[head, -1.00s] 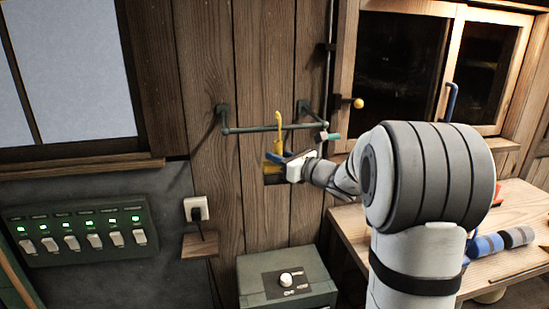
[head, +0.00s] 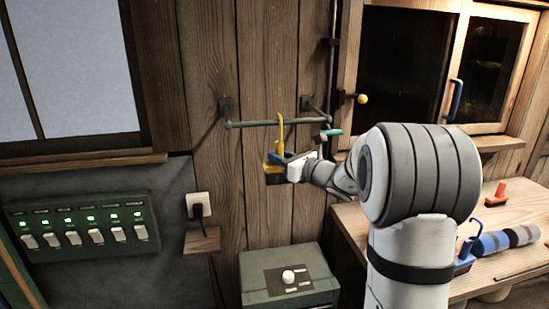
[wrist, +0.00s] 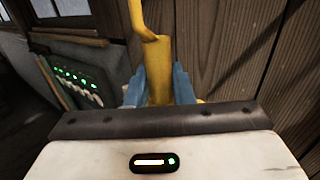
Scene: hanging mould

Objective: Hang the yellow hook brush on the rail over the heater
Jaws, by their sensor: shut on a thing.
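My gripper (head: 284,160) is shut on the yellow hook brush (head: 280,132) in front of the plank wall. In the wrist view the blue fingers (wrist: 158,86) close on the brush's yellow handle (wrist: 160,60). The brush is upright, with its hook end at the height of the rail (head: 250,124) and its dark head below my gripper. Whether the hook is over the rail or only in front of it I cannot tell. The green heater (head: 285,283) with a white knob stands below. The rail is a grey-green bar on two wall brackets.
A workbench (head: 400,235) at right holds a red-handled brush (head: 498,193), a blue brush (head: 466,252) and a blue-grey roll (head: 505,240). A window frame (head: 453,62) is at upper right.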

